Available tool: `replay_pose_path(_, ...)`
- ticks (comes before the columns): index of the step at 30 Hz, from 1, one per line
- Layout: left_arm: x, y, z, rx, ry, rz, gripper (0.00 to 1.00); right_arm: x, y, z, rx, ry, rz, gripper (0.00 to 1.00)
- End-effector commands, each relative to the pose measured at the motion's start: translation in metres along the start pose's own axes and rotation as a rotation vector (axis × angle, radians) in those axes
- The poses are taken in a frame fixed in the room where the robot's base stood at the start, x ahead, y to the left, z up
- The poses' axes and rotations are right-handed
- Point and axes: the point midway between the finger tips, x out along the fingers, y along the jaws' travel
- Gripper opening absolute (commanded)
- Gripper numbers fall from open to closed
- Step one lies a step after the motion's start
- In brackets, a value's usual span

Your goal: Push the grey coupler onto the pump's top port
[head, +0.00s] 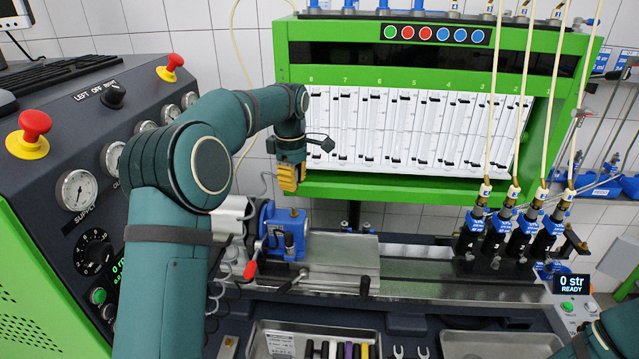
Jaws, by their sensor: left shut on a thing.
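The blue pump (283,236) is clamped on the bench left of centre, with a small brass-coloured fitting on its top. My left gripper (290,183) points down just above the pump, with yellowish fingers close together. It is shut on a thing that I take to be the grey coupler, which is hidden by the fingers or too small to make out. A thin grey hose curls beside the gripper on its left. A gap shows between the fingers and the pump's top. My right gripper is out of view; only part of that arm shows at the lower right.
The green test cabinet (420,187) with its white gauge panel stands behind the gripper. A red-tipped lever (251,269) sticks out at the pump's front left. Black injectors (506,235) with hoses stand at the right. The metal rail (450,290) between is clear.

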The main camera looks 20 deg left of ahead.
Motion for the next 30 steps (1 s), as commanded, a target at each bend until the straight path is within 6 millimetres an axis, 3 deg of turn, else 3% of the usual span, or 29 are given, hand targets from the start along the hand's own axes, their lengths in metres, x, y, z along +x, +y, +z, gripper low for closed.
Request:
replay_pose_path(6, 0.001, -0.003, -0.014, -0.011, 0.003, 0.001, 0.00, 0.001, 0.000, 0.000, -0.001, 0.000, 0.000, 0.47)
replay_pose_path(24, 0.040, -0.003, -0.013, -0.011, 0.002, 0.000, 0.00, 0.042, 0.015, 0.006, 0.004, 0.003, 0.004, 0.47)
replay_pose_path(30, 0.050, -0.003, -0.013, -0.010, 0.003, -0.001, 0.00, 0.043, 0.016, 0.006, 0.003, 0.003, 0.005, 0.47)
